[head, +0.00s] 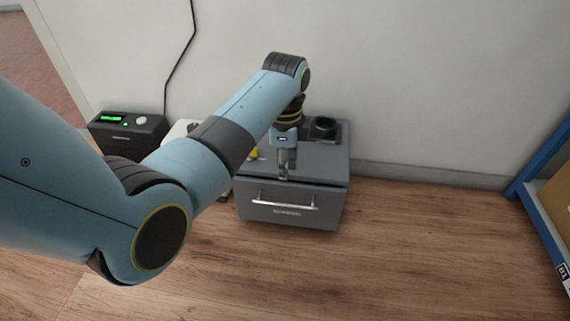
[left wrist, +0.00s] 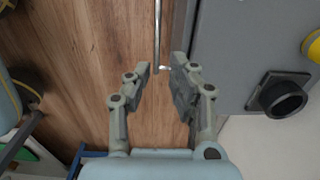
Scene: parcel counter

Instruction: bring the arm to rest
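My left arm reaches in from the left in the head view. My left gripper (head: 283,168) is above the front part of a grey drawer box (head: 325,160), close to its top. In the left wrist view the gripper (left wrist: 163,72) is open, with nothing between its fingers. The metal drawer handle (head: 285,202) is on the box's front, apart from the gripper; it also shows beyond the fingertips in the left wrist view (left wrist: 157,35). I cannot tell whether the drawer is fully shut. My right gripper is in neither view.
A black round holder (head: 323,127) stands on the box top, and a yellow thing (head: 253,154) is partly hidden by my arm. A black device with a green display (head: 125,133) stands at left. A blue-framed shelf (head: 540,165) is at right. The wooden floor (head: 430,240) in front is clear.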

